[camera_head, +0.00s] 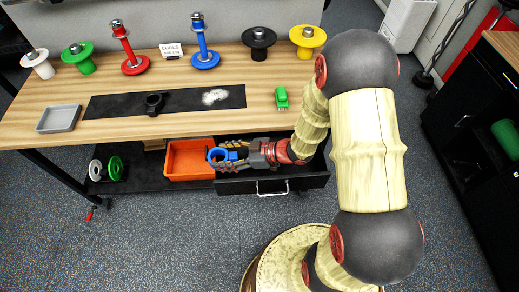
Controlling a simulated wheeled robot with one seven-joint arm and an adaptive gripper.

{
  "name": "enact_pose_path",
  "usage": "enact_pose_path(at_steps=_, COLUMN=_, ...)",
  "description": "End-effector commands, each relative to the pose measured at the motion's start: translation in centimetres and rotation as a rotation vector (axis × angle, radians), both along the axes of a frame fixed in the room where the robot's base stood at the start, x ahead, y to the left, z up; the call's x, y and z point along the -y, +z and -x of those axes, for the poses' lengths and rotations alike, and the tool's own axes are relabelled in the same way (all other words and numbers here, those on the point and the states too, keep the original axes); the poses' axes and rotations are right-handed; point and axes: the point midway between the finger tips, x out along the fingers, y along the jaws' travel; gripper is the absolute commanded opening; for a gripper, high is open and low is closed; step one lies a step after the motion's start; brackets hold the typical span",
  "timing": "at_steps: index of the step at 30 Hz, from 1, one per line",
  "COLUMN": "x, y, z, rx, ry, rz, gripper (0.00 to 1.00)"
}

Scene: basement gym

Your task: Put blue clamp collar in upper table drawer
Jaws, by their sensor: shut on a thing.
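The blue clamp collar (214,155) is a small blue ring. My gripper (221,155) reaches in from the right and is shut on it, with the collar showing between the dark fingertips. An open black table drawer (308,182) with a silver handle sticks out from under the table (60,105). My gripper is over the drawer's left end, and the collar is near the border between the drawer and an orange bin (187,177). The exact height of the collar is hard to tell. My gripper and arm hide part of the drawer's inside.
Several coloured posts stand along the table's back. A grey tray (59,118), a black mat (112,105) with a black collar (154,103), and a green item (281,97) are on top. White and green discs (115,168) stand on the lower shelf. A dark cabinet (460,120) stands right.

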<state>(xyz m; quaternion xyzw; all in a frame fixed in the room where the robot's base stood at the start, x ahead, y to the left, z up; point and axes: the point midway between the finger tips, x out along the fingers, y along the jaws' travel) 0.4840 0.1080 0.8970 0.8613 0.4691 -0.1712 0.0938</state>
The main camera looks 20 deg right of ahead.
Motion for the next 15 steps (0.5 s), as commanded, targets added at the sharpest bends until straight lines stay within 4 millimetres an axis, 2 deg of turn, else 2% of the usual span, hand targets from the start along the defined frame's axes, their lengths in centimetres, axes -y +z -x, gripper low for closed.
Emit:
enact_pose_path(at_steps=1, x=1.2, y=-0.8, z=-0.3, rx=-0.001, ry=-0.007, rz=-0.001, gripper=0.23)
enact_pose_path(at_steps=10, x=7.8, y=-3.9, z=-1.7, rx=0.0, ry=-0.008, rz=0.0, gripper=0.23)
enact_pose_path(at_steps=15, x=10.0, y=-6.9, z=-2.2, rx=-0.002, ry=-0.005, rz=0.0, gripper=0.23)
